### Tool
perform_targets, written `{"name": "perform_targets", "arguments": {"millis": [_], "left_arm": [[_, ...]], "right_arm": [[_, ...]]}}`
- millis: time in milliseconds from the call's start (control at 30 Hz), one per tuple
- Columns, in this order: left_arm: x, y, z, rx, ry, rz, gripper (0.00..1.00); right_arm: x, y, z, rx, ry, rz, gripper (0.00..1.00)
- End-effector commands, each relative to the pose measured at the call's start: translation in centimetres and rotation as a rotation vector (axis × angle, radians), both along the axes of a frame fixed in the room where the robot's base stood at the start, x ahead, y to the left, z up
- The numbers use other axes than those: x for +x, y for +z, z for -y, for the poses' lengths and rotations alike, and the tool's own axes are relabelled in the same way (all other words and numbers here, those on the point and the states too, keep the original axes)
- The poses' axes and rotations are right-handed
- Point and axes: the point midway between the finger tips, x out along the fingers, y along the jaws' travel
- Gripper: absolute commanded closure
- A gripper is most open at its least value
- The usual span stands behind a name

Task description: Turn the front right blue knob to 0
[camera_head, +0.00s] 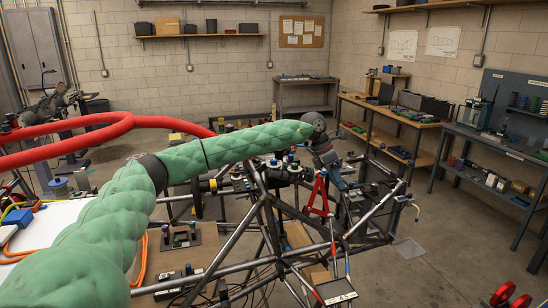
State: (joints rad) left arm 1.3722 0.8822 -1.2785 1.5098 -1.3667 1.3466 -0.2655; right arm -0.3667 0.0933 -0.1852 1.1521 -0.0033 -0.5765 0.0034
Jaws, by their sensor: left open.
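My left arm (120,205), in a green padded sleeve, reaches from the lower left across the tube chassis (265,215). Its dark wrist bends down at the far end, and my left gripper (338,180) hangs there, open, above the right part of the chassis beside a red A-shaped bracket (317,195). Small knob-like parts with bluish tops (273,162) stand on the chassis left of the gripper. They are too small for me to tell which is the front right blue knob or its setting. I see no contact between gripper and knob. My right gripper is not in view.
A thick red tube (110,125) curves across the left side. A small display box (336,291) sits at the chassis front. A dark plate with several small knobs (190,237) lies lower left. Workbenches (395,115) line the right wall. Bare floor lies right of the chassis.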

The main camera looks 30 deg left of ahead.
Motion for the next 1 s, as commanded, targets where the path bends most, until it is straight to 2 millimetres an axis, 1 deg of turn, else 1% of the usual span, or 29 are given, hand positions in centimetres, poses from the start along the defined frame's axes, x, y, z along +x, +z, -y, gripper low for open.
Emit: {"name": "perform_targets", "arguments": {"millis": [33,67,100,167,200,300,400,433,533,667,767,867,1000], "left_arm": [[0.3,1.5,-2.8,0.060,0.016,-0.001,0.55],[0.4,2.1,-4.4,0.096,0.024,-0.010,0.55],[0.4,3.1,-6.6,0.144,0.036,-0.018,0.55],[0.3,4.5,-9.8,0.213,0.054,-0.034,0.55],[0.1,5.5,-11.7,0.254,0.066,-0.047,0.55],[-0.5,7.7,-16.2,0.344,0.101,-0.078,0.55],[-1.2,9.6,-19.6,0.408,0.132,-0.106,0.55],[-1.4,10.0,-20.4,0.424,0.140,-0.114,0.55],[-1.9,10.9,-22.1,0.457,0.155,-0.132,0.55],[-2.1,11.1,-22.8,0.471,0.162,-0.141,0.55],[-2.1,10.5,-22.8,0.471,0.162,-0.142,0.55],[-2.2,9.4,-22.9,0.471,0.162,-0.142,0.55],[-2.2,7.5,-22.9,0.470,0.162,-0.143,0.55]], "right_arm": [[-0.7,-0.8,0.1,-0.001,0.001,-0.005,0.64],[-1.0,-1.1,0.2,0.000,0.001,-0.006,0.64],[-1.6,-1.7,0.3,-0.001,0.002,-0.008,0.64],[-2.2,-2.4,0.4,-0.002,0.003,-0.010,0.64],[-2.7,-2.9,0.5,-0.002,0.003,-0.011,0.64],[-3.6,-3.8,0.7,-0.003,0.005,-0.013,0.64],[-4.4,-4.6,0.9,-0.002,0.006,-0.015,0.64],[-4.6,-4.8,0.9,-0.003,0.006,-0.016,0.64],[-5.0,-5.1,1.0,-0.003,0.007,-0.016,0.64],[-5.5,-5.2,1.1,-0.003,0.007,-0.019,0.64],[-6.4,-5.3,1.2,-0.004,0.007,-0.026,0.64],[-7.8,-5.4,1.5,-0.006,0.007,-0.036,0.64],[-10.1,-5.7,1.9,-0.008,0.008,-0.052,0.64]]}}
